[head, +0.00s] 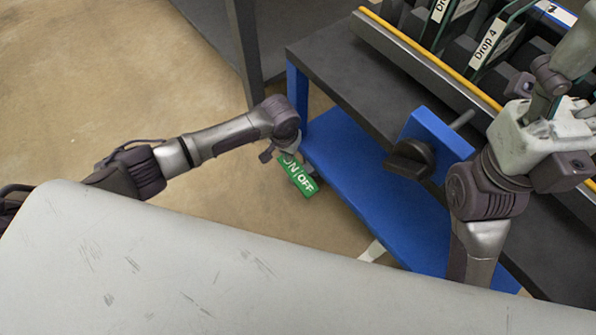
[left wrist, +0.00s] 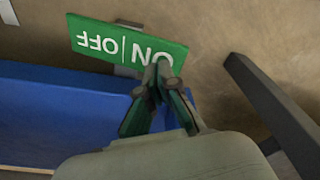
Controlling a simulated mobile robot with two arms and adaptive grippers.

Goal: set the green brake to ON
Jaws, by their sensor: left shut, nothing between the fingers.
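The green brake (head: 298,176) is a small plate with white ON|OFF lettering. It sits beside the blue lower shelf of the cart. In the left wrist view the brake (left wrist: 120,45) appears upside down, with ON at the right end. My left gripper (left wrist: 158,72) is shut and empty, its fingertips overlapping the ON end in that view; I cannot tell whether they touch it. In the head view its fingers are mostly hidden by my wrist above the plate. My right gripper (head: 562,72) is raised at the upper right, and its finger opening is unclear.
The blue lower shelf (head: 345,165) lies right of the brake, under a dark upper surface (head: 340,65). A dark knob (head: 410,158) on a blue bracket stands near my right arm. A dark post (head: 243,45) rises behind. Bare floor (head: 110,70) is open at left.

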